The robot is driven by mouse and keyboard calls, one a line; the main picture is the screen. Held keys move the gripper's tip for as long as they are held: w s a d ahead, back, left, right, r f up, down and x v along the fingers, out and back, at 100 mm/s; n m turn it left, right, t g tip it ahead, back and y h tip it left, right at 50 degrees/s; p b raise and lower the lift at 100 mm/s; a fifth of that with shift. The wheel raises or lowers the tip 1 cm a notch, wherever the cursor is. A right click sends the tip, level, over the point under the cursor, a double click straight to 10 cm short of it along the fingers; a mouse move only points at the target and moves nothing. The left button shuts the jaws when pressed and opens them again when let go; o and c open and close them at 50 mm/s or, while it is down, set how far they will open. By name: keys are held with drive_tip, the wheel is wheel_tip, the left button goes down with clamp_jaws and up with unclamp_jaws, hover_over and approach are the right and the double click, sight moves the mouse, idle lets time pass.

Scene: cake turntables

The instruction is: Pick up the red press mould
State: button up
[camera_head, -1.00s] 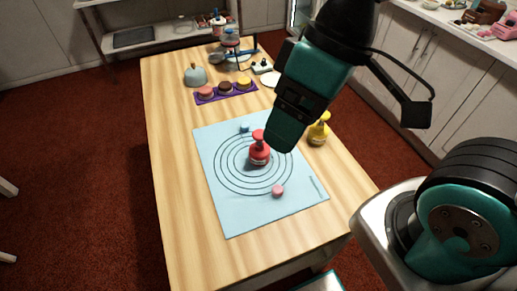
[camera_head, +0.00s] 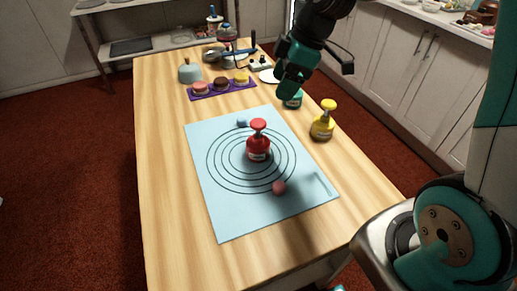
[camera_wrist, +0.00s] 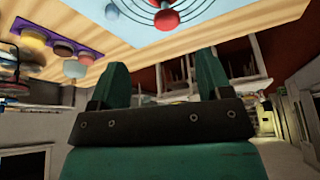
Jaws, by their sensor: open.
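The red press mould (camera_head: 258,145) stands upright on the light blue mat (camera_head: 225,215), near the middle of its printed rings. In the wrist view the red press mould (camera_wrist: 166,18) shows at the top edge, beyond the fingertips and partly cut off. My gripper (camera_head: 288,87) is above the table, up and to the right of the mould in the head view, well apart from it. In the wrist view my gripper (camera_wrist: 162,60) has its two teal fingers spread, with nothing between them.
A pink piece (camera_head: 279,188) and a blue piece (camera_head: 242,123) lie on the mat. A purple tray (camera_head: 232,93) of small cakes is behind. The table's left side is clear.

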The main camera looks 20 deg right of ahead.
hover_over(258, 135)
drive_tip(key=d, duration=0.2)
drive_tip(key=f, duration=0.8)
drive_tip(key=shift+w+d+f, duration=0.2)
drive_tip(key=shift+w+f, duration=0.05)
drive_tip(key=shift+f, duration=0.1)
drive_tip(key=shift+s+p+x, duration=0.2)
drive_tip(key=shift+p+x, duration=0.05)
drive_tip(key=shift+x, duration=1.1)
drive_tip(key=shift+s+p+x, duration=0.2)
drive_tip(key=shift+p+x, duration=0.05)
drive_tip(key=shift+x, duration=1.1)
drive_tip(key=shift+a, duration=0.1)
drive_tip(key=c, duration=1.2)
drive_tip(key=shift+o, duration=0.2)
drive_tip(key=shift+r, duration=0.1)
